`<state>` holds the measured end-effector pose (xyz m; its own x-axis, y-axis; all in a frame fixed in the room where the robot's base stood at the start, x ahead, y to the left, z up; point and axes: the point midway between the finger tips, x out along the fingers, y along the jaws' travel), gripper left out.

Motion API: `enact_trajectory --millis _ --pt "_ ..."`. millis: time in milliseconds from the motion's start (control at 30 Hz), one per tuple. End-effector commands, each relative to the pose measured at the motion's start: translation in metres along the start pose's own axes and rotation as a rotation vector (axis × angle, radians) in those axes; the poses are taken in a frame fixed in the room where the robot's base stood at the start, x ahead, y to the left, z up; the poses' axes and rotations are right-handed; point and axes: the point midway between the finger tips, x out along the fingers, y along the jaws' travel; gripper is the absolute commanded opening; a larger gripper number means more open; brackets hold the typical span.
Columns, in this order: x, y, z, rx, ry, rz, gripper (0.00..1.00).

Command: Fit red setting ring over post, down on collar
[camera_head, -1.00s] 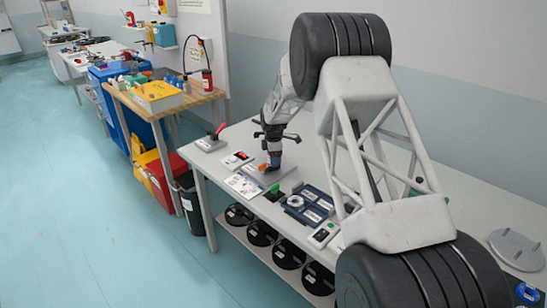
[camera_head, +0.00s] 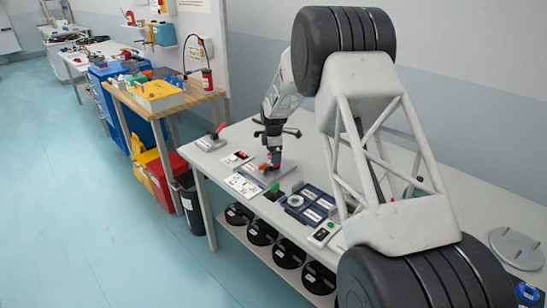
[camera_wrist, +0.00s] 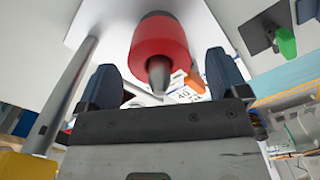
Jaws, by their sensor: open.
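In the wrist view, the red setting ring (camera_wrist: 160,45) sits around the grey post, whose tapered tip (camera_wrist: 159,76) pokes out of it toward my gripper. Grey collar metal (camera_wrist: 155,14) shows just behind the ring; whether the two touch is unclear. My gripper (camera_wrist: 164,82) is open, its blue fingertips apart on either side of the post tip and clear of the ring. In the head view, my gripper (camera_head: 274,151) is over the grey base plate (camera_head: 284,171), with ring and post too small to make out well.
An orange piece (camera_head: 263,166) sits on the plate. A green block (camera_head: 274,188) and a dark tray (camera_head: 311,204) with a white ring lie to the right. A printed sheet (camera_head: 243,185) lies in front. In the wrist view, a grey rod (camera_wrist: 70,90) stands left of the fingers.

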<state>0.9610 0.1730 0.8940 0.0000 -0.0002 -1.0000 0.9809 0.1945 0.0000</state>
Motion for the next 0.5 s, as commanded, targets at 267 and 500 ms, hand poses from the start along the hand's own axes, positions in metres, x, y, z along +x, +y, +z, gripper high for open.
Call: enact_trajectory --millis 267,500 --pt "-0.037 0.000 0.000 0.000 0.000 0.001 0.92" --pt "-0.053 0.000 0.000 0.000 0.000 0.000 0.92"
